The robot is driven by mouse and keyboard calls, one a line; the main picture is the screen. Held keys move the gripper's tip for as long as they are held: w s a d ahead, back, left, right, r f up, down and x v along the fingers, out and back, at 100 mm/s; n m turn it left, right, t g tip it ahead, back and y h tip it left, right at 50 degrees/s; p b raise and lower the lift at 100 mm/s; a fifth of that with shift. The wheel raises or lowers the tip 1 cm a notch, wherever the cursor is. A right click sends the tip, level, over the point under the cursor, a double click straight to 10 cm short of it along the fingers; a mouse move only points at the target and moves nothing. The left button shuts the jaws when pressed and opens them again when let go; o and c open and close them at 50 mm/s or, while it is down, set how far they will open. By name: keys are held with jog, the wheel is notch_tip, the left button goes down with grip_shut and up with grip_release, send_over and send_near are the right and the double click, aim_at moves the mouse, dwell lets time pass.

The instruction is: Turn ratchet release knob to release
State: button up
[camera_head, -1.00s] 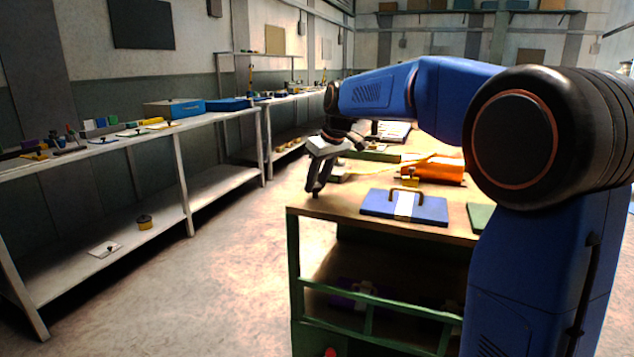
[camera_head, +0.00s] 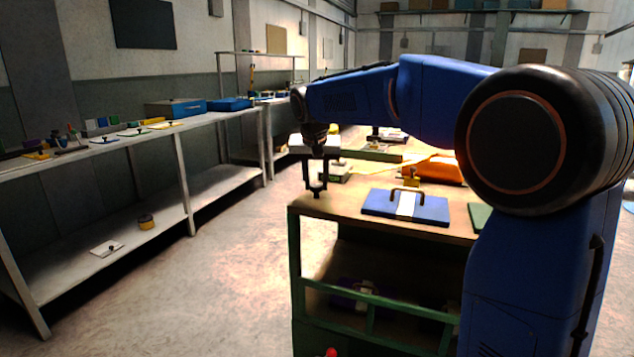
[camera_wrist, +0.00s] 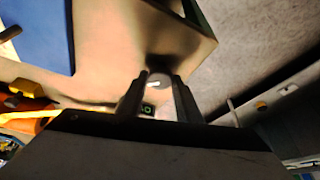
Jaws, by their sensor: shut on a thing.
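The ratchet release knob (camera_wrist: 157,84) is a small round grey knob with a short white mark, near the corner of the workbench in the wrist view. My gripper (camera_wrist: 163,78) has one finger on each side of it and is shut on it. In the head view my gripper (camera_head: 316,188) points down at the left front corner of the bench top, fingers around a small dark piece. The fingers hide the knob's sides, and its exact angle is hard to read.
A blue plate with a brown handle and white stripe (camera_head: 377,202) lies on the workbench (camera_head: 337,205) right of my gripper. An orange box (camera_head: 440,171) and small yellow part (camera_head: 411,181) sit behind it. Shelving with parts (camera_head: 190,193) stands left, across open floor.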

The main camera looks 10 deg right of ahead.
jog(key=m, duration=0.2)
jog(key=m+g+h, duration=0.1)
jog(key=m, duration=0.1)
jog(key=shift+w+a+m+h, duration=0.15)
jog(key=shift+m+h, duration=0.15)
jog(key=shift+a+m+g+h, duration=0.1)
jog(key=shift+m+g+h, duration=0.3)
jog(key=shift+m, duration=1.2)
jog(key=o, duration=1)
jog(key=v, duration=1.7)
jog(key=shift+w+a+r, duration=0.1)
jog(key=shift+w+r, duration=0.15)
jog(key=shift+s, duration=0.1)
